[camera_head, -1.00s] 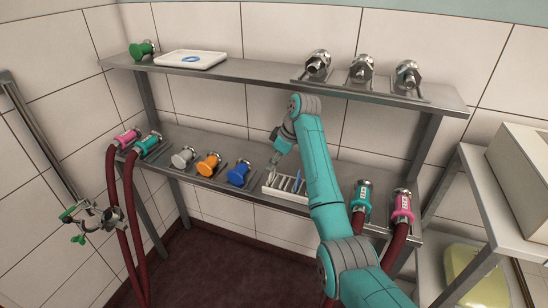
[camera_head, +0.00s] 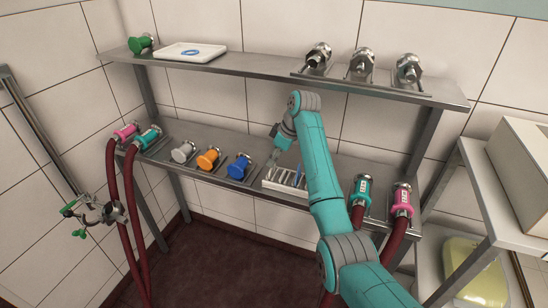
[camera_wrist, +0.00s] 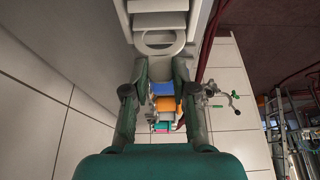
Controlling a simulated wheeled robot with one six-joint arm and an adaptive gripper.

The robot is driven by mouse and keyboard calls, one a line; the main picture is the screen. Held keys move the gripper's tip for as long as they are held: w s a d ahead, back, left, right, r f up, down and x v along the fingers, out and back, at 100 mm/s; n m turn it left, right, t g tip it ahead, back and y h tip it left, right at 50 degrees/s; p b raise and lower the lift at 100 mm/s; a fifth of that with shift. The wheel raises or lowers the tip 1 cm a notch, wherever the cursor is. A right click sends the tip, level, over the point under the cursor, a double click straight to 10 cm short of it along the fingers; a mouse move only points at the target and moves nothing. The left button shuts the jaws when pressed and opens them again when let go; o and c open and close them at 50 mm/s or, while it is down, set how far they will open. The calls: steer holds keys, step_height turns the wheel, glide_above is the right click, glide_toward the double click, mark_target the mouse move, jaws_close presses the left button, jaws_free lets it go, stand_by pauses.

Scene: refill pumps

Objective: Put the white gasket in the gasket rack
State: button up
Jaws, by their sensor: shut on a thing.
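My gripper (camera_wrist: 160,72) is shut on the white gasket (camera_wrist: 161,51), a pale flat ring held at the fingertips in the wrist view. The pale slotted gasket rack (camera_wrist: 158,18) lies just beyond the gasket there; whether they touch I cannot tell. In the head view the rack (camera_head: 270,187) stands on the lower shelf, partly hidden by my arm, with a blue piece in one slot. My gripper (camera_head: 271,160) is at the rack's back left. The gasket is too small to make out in the head view.
Blue (camera_head: 238,167), orange (camera_head: 207,158) and grey (camera_head: 183,152) fittings stand left of the rack on the lower shelf (camera_head: 235,143). Teal (camera_head: 361,190) and pink (camera_head: 402,200) hose couplings are to its right. The upper shelf (camera_head: 255,66) overhangs behind and holds a white tray (camera_head: 215,53).

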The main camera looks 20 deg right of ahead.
steer(key=o, duration=0.8)
steer(key=shift+o, duration=0.2)
steer(key=v, duration=0.7)
steer(key=shift+r, duration=0.2)
